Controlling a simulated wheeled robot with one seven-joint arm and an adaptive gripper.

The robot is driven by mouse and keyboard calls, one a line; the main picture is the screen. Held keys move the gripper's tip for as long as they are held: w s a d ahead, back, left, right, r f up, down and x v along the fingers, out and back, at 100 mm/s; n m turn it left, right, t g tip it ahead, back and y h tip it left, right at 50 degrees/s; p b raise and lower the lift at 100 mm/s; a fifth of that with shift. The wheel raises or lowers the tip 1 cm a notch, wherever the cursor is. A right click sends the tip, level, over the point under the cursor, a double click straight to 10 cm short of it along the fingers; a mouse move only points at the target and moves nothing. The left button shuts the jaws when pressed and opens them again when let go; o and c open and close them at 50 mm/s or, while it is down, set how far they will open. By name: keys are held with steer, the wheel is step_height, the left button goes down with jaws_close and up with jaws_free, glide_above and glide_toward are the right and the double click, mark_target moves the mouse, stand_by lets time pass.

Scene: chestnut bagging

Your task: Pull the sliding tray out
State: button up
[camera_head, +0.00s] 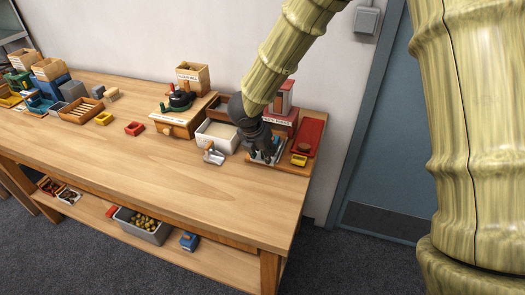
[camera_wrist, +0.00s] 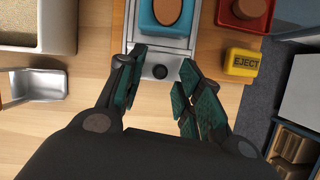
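The sliding tray (camera_wrist: 150,47) is a pale grey plate with a dark round knob (camera_wrist: 160,72) at its near end, in the wrist view. A blue block (camera_wrist: 176,36) with a brown oval top lies over its far part. My gripper (camera_wrist: 158,64) is open, with one finger on each side of the knob. Gaps show between the knob and both fingers, and I cannot tell their height difference. In the head view my gripper (camera_head: 264,150) is over the machine at the table's right end and hides much of the tray.
A yellow EJECT button (camera_wrist: 242,62) sits right of the tray, near a red tray (camera_head: 309,134). A white bin (camera_head: 217,136) and a metal scoop (camera_wrist: 36,84) are on the left. The table front (camera_head: 215,195) is clear. The table's right edge is close.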

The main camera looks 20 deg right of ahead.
steer(key=shift+w, duration=0.1)
steer(key=v, duration=1.2)
